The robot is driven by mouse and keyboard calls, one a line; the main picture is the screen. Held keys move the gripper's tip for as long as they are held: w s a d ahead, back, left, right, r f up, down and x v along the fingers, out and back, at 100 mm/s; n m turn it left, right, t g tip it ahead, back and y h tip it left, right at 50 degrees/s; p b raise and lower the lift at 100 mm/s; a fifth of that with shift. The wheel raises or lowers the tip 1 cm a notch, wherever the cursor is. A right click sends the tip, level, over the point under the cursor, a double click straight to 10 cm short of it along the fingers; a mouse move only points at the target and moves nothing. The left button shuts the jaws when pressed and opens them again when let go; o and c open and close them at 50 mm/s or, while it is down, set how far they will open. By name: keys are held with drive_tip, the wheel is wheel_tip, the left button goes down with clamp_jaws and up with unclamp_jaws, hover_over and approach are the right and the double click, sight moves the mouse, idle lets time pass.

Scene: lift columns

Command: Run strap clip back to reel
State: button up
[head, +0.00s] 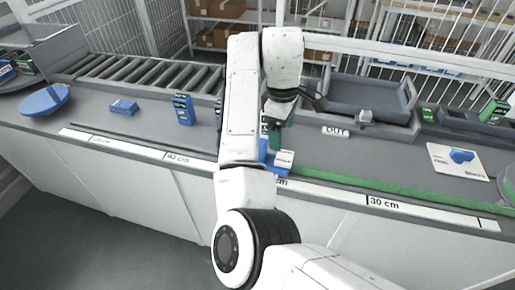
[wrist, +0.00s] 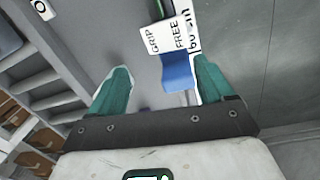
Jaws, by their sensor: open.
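My gripper (head: 276,135) is over the counter, partly behind my own arm in the head view. In the wrist view its two teal fingers (wrist: 160,68) are apart. A blue piece (wrist: 178,72) with a white tag reading GRIP and FREE (wrist: 163,38) lies ahead, between the fingertips and nearer the right one. I cannot tell whether it touches. In the head view a blue piece (head: 265,152) and a white tag (head: 284,160) sit just below the gripper. A green strap (head: 410,201) runs along the front of the counter to the right. I cannot identify the reel for certain.
A blue disc (head: 45,100), a blue block (head: 123,107) and a blue-green box (head: 184,109) stand on the left counter. A roller conveyor (head: 150,75) and a grey tray (head: 365,98) lie behind. A printed card (head: 457,161) lies at right. The counter between is mostly clear.

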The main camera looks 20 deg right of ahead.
sight(273, 157)
drive_tip(key=shift+n+y, duration=0.4)
drive_tip(key=shift+n, duration=0.5)
drive_tip(key=a+r, duration=0.1)
drive_tip(key=w+a, duration=0.1)
drive_tip(key=a, duration=0.1)
drive_tip(key=w+a+r, duration=0.1)
drive_tip(key=shift+w+a+r, duration=0.15)
drive_tip(key=shift+a+r, duration=0.05)
drive_tip(key=shift+r, duration=0.1)
drive_tip(key=shift+a+f+b, duration=0.1)
drive_tip(key=shift+f+b, duration=0.05)
drive_tip(key=shift+b, duration=0.15)
wheel_tip(273, 157, down, 10)
drive_tip(key=shift+f, duration=0.15)
